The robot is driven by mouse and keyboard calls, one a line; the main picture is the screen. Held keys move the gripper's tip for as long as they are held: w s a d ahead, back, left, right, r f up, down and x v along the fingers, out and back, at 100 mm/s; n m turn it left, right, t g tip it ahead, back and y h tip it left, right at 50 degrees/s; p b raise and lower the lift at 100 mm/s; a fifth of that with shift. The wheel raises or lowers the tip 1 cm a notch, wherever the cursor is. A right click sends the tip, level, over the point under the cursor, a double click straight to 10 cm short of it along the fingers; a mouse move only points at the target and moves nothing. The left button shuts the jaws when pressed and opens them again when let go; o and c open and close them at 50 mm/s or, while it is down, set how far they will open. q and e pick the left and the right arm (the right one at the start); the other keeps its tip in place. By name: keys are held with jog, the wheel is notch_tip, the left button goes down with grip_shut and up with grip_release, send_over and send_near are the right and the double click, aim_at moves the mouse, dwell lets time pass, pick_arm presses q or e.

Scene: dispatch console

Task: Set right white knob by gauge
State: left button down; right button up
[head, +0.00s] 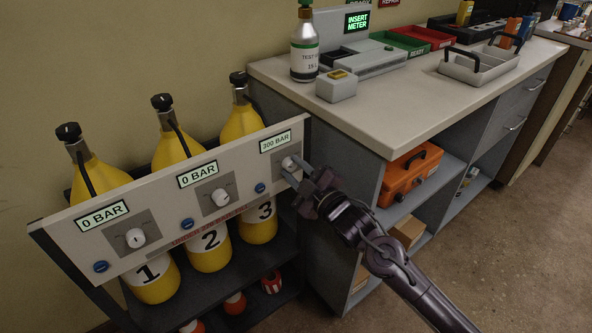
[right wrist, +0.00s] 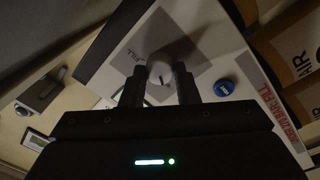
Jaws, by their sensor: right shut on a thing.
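The right white knob (head: 288,163) is on the sloping panel (head: 160,213), under a gauge (head: 275,142) that reads 300 BAR. My right gripper (head: 293,173) is at this knob and partly covers it. In the right wrist view the two fingers (right wrist: 160,86) are shut on the white knob (right wrist: 160,70), which has a dark pointer mark. The middle white knob (head: 221,197) and the left white knob (head: 135,238) stand free, and the gauges above them (head: 198,174) (head: 102,215) both read 0 BAR. My left gripper is not in view.
Yellow cylinders numbered 1, 2 and 3 (head: 257,225) stand behind the panel. Blue buttons (head: 260,188) sit beside the knobs. A counter (head: 400,110) with a bottle (head: 304,55), a meter device and trays stands at the right. An orange case (head: 408,175) is on its shelf.

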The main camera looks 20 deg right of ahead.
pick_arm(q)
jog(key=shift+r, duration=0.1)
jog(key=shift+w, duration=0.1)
pick_arm(e)
jog(key=o, duration=1)
jog(key=shift+s+d+f, duration=0.1)
jog(key=shift+s, duration=0.2)
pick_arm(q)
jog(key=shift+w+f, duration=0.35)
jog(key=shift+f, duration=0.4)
pick_arm(e)
jog(key=v, duration=0.7)
jog(key=shift+s, duration=0.1)
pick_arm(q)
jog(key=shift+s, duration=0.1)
